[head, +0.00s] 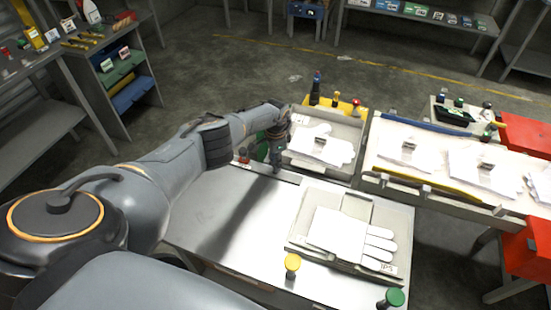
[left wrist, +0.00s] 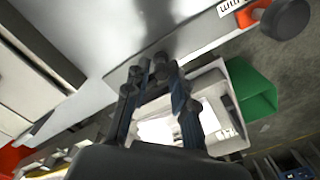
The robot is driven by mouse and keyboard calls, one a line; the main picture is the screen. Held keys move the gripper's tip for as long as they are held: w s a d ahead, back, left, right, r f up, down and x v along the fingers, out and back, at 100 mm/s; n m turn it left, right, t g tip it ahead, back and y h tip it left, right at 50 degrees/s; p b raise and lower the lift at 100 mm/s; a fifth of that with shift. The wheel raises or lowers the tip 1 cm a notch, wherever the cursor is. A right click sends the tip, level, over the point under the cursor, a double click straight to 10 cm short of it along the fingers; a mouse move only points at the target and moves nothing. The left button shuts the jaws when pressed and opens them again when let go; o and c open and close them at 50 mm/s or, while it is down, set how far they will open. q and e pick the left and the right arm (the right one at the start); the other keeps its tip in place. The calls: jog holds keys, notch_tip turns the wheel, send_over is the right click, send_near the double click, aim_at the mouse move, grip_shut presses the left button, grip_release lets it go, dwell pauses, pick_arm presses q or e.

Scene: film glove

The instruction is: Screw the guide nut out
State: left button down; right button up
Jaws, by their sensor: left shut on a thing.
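My left gripper (head: 277,167) reaches down at the back edge of the metal table, in front of a grey tray. In the left wrist view its two fingertips (left wrist: 149,72) are closed on a small dark piece at the table's edge, which I take to be the guide nut. The fingers hide most of it, so its thread and how far it is out cannot be told. A black knob (left wrist: 286,18) on an orange block (left wrist: 255,14) stands at the same edge, apart from the fingers. My right gripper is not in view.
A white glove (head: 345,235) lies on a plate on the metal table (head: 225,220). A yellow knob (head: 292,262) and a green knob (head: 395,298) stand at the front. A grey tray (head: 350,172) with white gloves stands behind my gripper. A bench (head: 455,203) is at right.

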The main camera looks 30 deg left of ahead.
pick_arm(q)
jog(key=shift+s+a+n, duration=0.1)
jog(key=shift+n, duration=0.5)
jog(key=c, duration=1.3)
grip_release()
jog(key=shift+a, duration=0.1)
jog(key=shift+r, duration=0.65)
notch_tip(320, 180, up, 11)
jog(key=shift+f, duration=0.2)
jog(key=shift+f, duration=0.15)
